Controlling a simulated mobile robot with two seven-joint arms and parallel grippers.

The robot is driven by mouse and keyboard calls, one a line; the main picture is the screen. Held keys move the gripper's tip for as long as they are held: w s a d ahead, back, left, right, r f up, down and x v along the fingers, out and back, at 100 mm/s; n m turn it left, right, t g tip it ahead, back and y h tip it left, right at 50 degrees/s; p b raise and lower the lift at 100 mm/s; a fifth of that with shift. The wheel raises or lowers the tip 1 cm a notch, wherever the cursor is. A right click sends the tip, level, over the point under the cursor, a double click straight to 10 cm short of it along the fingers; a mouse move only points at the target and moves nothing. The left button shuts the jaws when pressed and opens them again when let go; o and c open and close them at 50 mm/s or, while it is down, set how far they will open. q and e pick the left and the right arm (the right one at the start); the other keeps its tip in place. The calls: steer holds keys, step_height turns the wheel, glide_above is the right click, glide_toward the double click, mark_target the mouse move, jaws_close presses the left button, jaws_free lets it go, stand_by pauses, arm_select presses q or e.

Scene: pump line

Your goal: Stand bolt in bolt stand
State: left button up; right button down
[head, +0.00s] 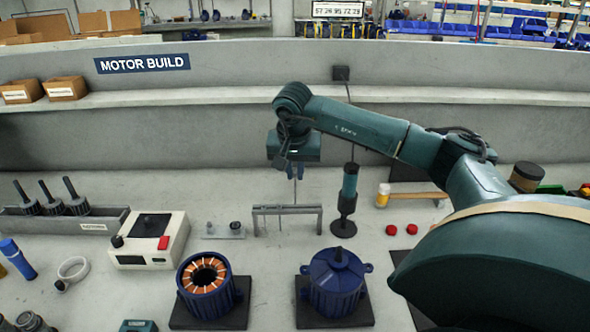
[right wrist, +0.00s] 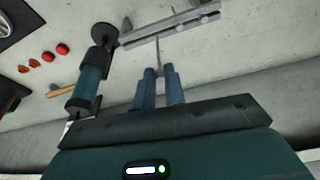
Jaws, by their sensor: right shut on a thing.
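My right gripper (head: 292,166) points down above the bench, with its blue fingers shut on a thin bolt (head: 295,190). The bolt hangs roughly upright below the fingertips. In the right wrist view the bolt (right wrist: 158,48) sticks out from between the fingers (right wrist: 158,76). The bolt stand seems to be the low grey metal bracket (head: 287,209) on the bench below, and a pale bar with holes (right wrist: 178,27) in the right wrist view. The bolt's lower end is close to the bar; I cannot tell whether they touch. My left gripper is not in view.
A teal and black power driver (head: 348,190) stands upright right of the bracket. A mallet (head: 383,195) and red caps (head: 411,229) lie further right. A blue motor housing (head: 338,280) and an open stator (head: 206,285) stand in front. A control box (head: 150,240) is left.

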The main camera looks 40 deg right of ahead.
steer(key=shift+f+b, duration=0.35)
steer(key=shift+f, duration=0.35)
stand_by(0.6)
steer(key=b, duration=0.3)
glide_above(296, 209)
steer(key=shift+w+a+f, duration=0.1)
steer(key=shift+f, duration=2.3)
steer(key=shift+f+b, duration=0.45)
steer(key=shift+f, duration=0.2)
steer(key=shift+f+b, duration=0.45)
steer(key=shift+f, duration=0.3)
steer(key=c, duration=1.2)
jaws_free()
